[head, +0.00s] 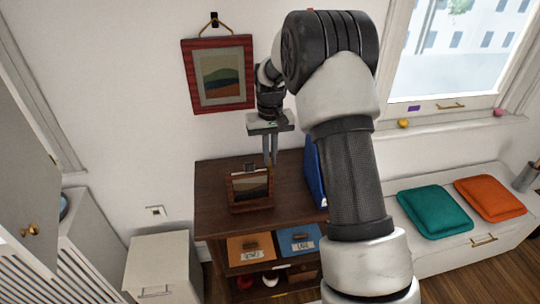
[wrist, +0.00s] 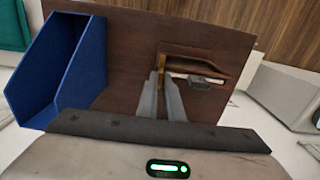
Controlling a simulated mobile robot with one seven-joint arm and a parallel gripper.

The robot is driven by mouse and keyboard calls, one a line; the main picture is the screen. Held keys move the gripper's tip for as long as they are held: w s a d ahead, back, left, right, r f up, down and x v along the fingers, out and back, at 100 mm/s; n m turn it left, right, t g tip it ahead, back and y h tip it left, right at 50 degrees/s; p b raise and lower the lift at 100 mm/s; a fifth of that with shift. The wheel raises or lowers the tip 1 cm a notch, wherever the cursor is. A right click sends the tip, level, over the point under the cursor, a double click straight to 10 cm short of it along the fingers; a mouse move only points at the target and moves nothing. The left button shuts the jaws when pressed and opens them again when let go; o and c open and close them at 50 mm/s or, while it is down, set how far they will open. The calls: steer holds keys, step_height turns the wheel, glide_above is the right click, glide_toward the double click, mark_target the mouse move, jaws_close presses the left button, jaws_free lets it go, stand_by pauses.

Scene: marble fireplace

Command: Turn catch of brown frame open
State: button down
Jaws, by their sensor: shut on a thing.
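The brown frame (head: 249,204) stands upright on the dark wooden cabinet, its picture facing the head camera. From above, in the wrist view, its top edge (wrist: 205,54) shows beside my fingertips. My gripper (head: 270,163) points down just behind the right side of the frame. In the wrist view my gripper (wrist: 159,76) has its fingers close together, shut on a small brass-coloured piece at the back of the frame, which appears to be the catch. The fingers cover most of the catch, so its angle cannot be told.
A blue file holder (head: 315,172) stands on the cabinet (head: 215,180) right of the frame. Another red-brown picture frame (head: 190,75) hangs on the wall. The cabinet's left top is clear. A bench with cushions (head: 435,212) is at the right.

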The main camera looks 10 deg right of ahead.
steer(key=c, duration=1.9)
jaws_free()
steer(key=shift+r, duration=0.15)
step_height(320, 180, up, 17)
steer(key=shift+p, duration=0.4)
steer(key=shift+r, duration=0.15)
